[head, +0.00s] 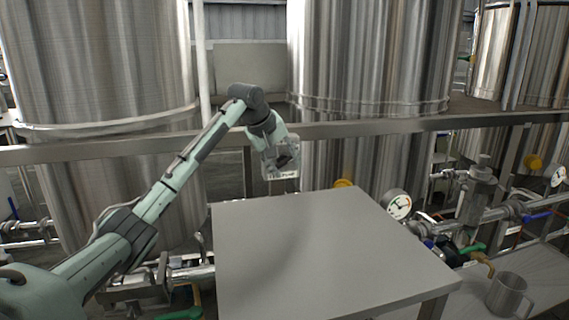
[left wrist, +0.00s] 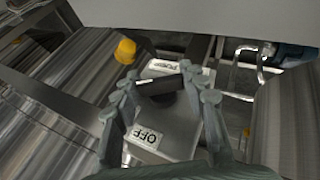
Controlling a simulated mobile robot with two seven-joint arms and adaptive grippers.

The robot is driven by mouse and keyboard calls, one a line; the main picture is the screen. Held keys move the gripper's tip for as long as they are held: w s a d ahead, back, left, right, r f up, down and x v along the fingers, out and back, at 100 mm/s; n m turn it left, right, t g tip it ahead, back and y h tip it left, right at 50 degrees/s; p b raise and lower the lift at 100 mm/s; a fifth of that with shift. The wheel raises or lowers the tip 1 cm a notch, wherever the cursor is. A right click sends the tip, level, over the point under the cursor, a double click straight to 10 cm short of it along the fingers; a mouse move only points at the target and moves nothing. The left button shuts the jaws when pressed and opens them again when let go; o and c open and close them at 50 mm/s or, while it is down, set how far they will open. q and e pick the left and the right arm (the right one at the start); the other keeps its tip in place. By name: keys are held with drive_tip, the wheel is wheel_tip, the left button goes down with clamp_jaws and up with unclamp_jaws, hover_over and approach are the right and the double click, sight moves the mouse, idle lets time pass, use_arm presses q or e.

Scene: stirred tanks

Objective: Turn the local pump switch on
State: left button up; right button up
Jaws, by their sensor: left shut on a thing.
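The pump switch is a pale box (left wrist: 180,132) in the left wrist view, with an OFF label (left wrist: 146,136) near my gripper's base and a second label (left wrist: 176,67) at its far end. A dark knob (left wrist: 160,86) sits on its face. My left gripper (left wrist: 166,92) has its fingers on both sides of the knob and is shut on it. In the head view my left gripper (head: 284,156) is at the small light box (head: 281,175) behind the grey table; the gripper hides most of the box. The knob's exact setting is hard to read. My right gripper is out of view.
A bare grey table (head: 320,240) stands in front of the switch. A metal rail (head: 370,128) runs behind it, before large steel tanks (head: 370,60). Pipes, a gauge (head: 398,205) and a metal mug (head: 508,293) are at the right.

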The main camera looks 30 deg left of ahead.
use_arm(q)
drive_tip(key=o, duration=1.2)
drive_tip(key=v, duration=1.2)
